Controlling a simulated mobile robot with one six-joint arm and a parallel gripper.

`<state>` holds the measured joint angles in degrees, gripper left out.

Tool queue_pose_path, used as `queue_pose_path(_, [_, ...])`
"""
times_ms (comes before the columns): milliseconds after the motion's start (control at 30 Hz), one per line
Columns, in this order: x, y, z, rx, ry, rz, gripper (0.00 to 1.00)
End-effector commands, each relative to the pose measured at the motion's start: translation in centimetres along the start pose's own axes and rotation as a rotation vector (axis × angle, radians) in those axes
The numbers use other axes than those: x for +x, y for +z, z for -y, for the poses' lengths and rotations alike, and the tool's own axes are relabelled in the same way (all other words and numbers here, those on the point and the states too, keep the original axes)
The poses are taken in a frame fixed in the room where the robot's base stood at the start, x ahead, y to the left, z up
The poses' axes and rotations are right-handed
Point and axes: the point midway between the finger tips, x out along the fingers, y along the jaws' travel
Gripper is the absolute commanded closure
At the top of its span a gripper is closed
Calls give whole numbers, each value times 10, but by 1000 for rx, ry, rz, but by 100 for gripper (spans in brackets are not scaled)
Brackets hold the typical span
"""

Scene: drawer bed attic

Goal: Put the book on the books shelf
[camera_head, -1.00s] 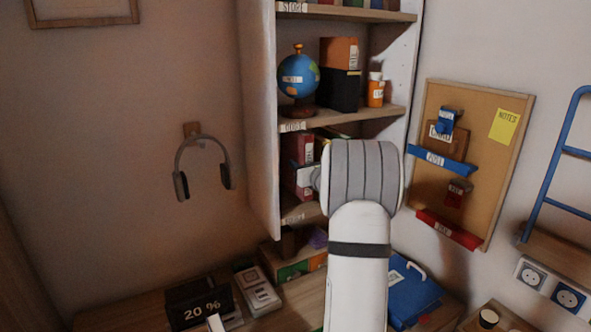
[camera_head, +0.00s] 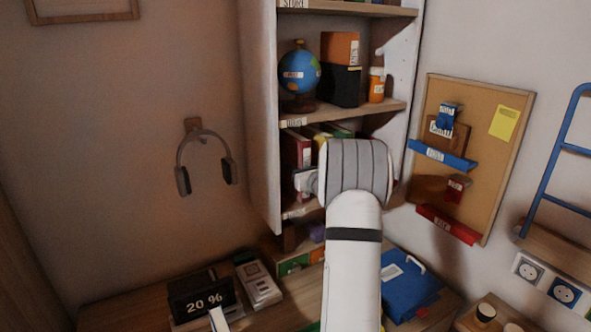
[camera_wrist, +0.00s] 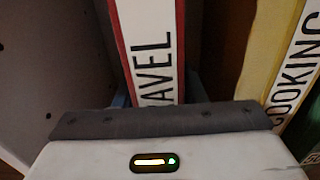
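The red book (camera_head: 297,149) with a white spine label stands upright at the left end of the middle shelf. In the wrist view the book (camera_wrist: 148,50) fills the middle, and its label reads "…AVEL". My gripper (camera_head: 303,182) is at the book's lower spine, inside the shelf opening. In the wrist view the bluish fingertips of my gripper (camera_wrist: 158,92) lie on either side of the spine. Whether they press on it or stand slightly apart, I cannot tell. The books shelf board (camera_head: 299,209) shows below my gripper, its label partly readable.
A yellow "COOKING" book (camera_wrist: 285,65) leans to the right of the red one, with a gap between. The grey shelf side wall (camera_wrist: 50,60) is close on the left. A globe (camera_head: 299,72) stands one shelf up. The desk below holds a blue case (camera_head: 405,290).

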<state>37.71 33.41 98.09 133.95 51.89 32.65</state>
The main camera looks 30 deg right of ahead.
Motion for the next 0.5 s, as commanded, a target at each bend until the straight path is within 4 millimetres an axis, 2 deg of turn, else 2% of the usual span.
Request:
queue_pose_path(167, [0, 0, 0, 0, 0, 0, 49])
queue_pose_path(500, [-3, 2, 1, 0, -2, 0, 49])
